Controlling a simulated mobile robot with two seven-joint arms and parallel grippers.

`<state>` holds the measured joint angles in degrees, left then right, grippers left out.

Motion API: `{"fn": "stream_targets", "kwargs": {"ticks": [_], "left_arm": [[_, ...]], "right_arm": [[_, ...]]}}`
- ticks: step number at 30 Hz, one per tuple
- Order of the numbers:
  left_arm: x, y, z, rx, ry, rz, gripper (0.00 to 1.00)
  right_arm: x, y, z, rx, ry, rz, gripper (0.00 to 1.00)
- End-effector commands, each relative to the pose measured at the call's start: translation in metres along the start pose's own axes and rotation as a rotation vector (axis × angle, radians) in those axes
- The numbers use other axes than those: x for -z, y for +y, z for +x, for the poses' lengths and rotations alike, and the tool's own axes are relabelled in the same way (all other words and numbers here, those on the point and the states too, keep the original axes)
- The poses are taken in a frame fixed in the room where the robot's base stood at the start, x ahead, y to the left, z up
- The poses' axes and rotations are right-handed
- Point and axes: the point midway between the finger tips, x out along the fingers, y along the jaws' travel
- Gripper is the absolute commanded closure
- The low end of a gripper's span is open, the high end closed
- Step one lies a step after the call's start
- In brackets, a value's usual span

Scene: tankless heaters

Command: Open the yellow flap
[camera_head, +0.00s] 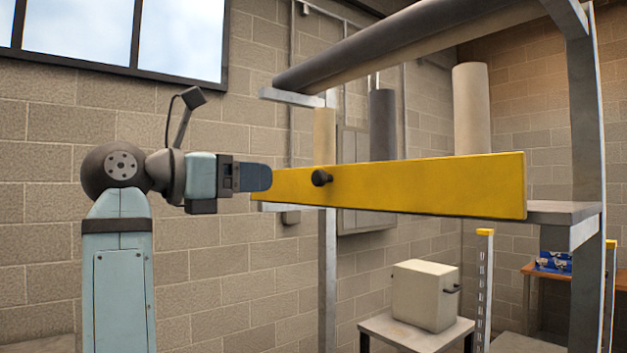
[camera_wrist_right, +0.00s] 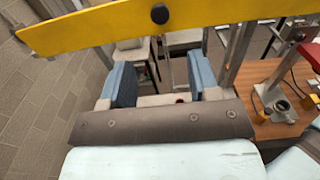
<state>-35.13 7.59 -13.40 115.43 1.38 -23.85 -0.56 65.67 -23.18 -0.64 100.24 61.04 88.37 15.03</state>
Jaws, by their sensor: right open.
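The yellow flap (camera_head: 430,187) is a long flat board running across the shelf rack in the head view, with a round black knob (camera_head: 321,177) near its left end. My right gripper (camera_head: 265,178) is just left of the knob, its fingertips overlapping the flap's left end in the picture. In the right wrist view the flap (camera_wrist_right: 90,30) crosses the top, with the knob (camera_wrist_right: 160,14) centred beyond the two blue fingers (camera_wrist_right: 160,78). The fingers are wide apart with nothing gripped between them. I cannot tell whether they touch the flap. My left gripper is not in view.
A grey metal rack (camera_head: 587,130) carries the flap, with rolls (camera_head: 400,45) above and upright cylinders (camera_head: 471,105) behind. A white box (camera_head: 426,294) sits on a small table (camera_head: 415,332) below. A wooden bench (camera_wrist_right: 275,125) is at right in the wrist view.

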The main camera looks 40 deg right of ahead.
Motion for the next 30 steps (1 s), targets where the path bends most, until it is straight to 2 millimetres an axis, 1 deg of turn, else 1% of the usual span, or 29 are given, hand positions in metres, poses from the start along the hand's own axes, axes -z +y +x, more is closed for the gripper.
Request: {"fn": "stream_targets", "kwargs": {"ticks": [1,9,15,18,21,30], "left_arm": [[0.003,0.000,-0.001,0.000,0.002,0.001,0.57],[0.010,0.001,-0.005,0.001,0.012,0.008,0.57],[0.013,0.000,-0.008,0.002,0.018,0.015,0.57],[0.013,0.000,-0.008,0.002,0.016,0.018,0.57],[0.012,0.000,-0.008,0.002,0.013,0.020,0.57],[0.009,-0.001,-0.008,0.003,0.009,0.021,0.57]], "right_arm": [[-0.001,0.000,0.010,0.002,0.001,0.000,0.44],[-0.002,-0.001,0.068,0.005,-0.003,-0.001,0.44],[-0.001,0.000,0.102,0.004,-0.003,-0.003,0.44],[-0.001,0.000,0.113,0.003,-0.003,-0.002,0.44],[-0.001,0.000,0.119,0.002,-0.004,-0.002,0.44],[0.000,0.000,0.121,0.001,-0.004,-0.003,0.44]]}}
